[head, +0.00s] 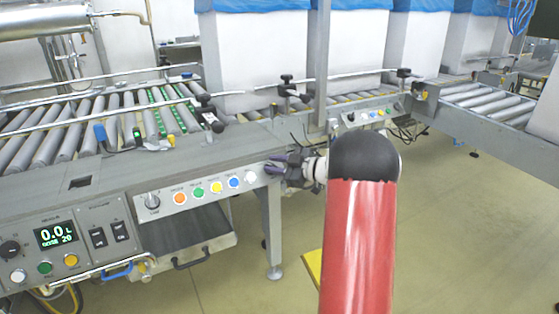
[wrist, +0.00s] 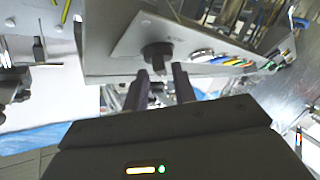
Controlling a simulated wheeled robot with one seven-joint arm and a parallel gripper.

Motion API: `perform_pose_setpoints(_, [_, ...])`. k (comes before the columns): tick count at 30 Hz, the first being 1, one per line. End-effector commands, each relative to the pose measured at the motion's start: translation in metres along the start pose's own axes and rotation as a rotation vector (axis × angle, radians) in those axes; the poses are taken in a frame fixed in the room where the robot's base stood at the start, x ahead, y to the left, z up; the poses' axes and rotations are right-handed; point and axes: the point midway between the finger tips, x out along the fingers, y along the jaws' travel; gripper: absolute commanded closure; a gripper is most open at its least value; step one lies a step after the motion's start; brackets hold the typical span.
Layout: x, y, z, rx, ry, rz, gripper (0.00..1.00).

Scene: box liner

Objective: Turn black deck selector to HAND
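The black deck selector (wrist: 157,52) shows in the wrist view, on the grey panel plate at the end of a row of coloured buttons. Its handle points toward my gripper. My gripper (wrist: 160,71) is open. Its two dark fingertips stand on either side of the handle's end, with a gap visible to the right. I cannot tell whether either finger touches it. In the head view my gripper (head: 273,166) is at the right end of the near button panel and hides the selector there. The selector's marking is not readable.
Orange, green, yellow, blue and white buttons (head: 216,187) sit left of my gripper. A display box (head: 56,236) stands further left. A conveyor leg (head: 271,235) is below. Open floor lies right.

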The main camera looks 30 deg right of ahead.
Motion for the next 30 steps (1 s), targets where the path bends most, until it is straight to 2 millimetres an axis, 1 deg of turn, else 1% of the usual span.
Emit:
perform_pose_setpoints(1, [0.004,-0.006,0.004,0.008,-0.004,-0.012,0.67])
perform_pose_setpoints(5, [0.004,-0.006,0.004,0.008,-0.004,-0.012,0.67])
perform_pose_setpoints(14, [0.0,-0.006,-0.005,-0.004,-0.001,-0.007,0.67])
perform_pose_setpoints(21, [-0.002,-0.005,-0.007,-0.007,0.0,-0.004,0.67])
perform_pose_setpoints(23, [-0.006,-0.005,-0.007,-0.007,0.0,-0.003,0.67])
perform_pose_setpoints(26, [-0.019,-0.004,-0.007,-0.007,-0.001,-0.001,0.67])
perform_pose_setpoints(30, [-0.044,-0.004,-0.008,-0.007,-0.001,0.0,0.67])
